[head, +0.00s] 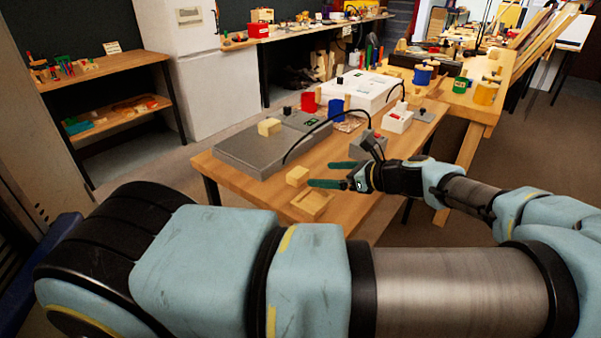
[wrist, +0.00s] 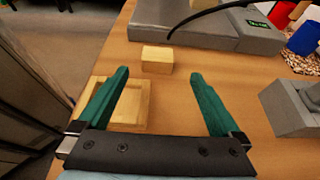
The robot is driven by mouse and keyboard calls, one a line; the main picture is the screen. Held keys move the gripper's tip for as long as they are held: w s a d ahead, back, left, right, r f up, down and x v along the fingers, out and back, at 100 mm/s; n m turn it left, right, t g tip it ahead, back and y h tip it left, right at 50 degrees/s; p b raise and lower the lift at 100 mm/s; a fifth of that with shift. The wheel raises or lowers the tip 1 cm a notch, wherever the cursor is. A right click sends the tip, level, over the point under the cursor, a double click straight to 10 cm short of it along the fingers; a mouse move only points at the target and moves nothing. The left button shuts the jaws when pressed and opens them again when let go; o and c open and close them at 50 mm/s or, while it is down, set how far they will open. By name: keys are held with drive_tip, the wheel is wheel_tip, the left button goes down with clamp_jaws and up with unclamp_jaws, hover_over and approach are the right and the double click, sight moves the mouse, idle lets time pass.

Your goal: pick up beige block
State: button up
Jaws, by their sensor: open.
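A beige block (head: 297,176) sits on the wooden bench near its front left edge, next to a shallow square wooden tray (head: 325,203). In the wrist view the beige block (wrist: 157,60) lies just beyond my fingertips, between their lines. My gripper (head: 322,174) has green fingers spread apart and empty, pointing at the block; it also shows in the wrist view (wrist: 157,75). The tray (wrist: 138,125) lies partly under the left finger there. A second pale block (head: 269,127) rests on the grey flat case.
The grey flat case (head: 240,150) lies behind the block, with a black cable arching over the bench. A grey box (wrist: 290,108) stands right of my gripper. Red (head: 308,103) and blue (head: 335,107) cups stand farther back. Bare bench lies around the block.

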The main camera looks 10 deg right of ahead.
sight(300, 173)
drive_tip(key=x, duration=0.3)
drive_tip(key=shift+a, duration=0.1)
drive_tip(key=p+x, duration=0.2)
drive_tip(key=x, duration=0.2)
drive_tip(key=shift+w+a+p, duration=0.15)
drive_tip(key=shift+a+p, duration=0.15)
drive_tip(key=shift+a, duration=0.1)
drive_tip(key=shift+w+a+f, duration=0.15)
drive_tip(key=shift+w+f, duration=0.05)
drive_tip(key=shift+f, duration=0.05)
drive_tip(key=shift+c, duration=0.2)
drive_tip(key=c, duration=1.3)
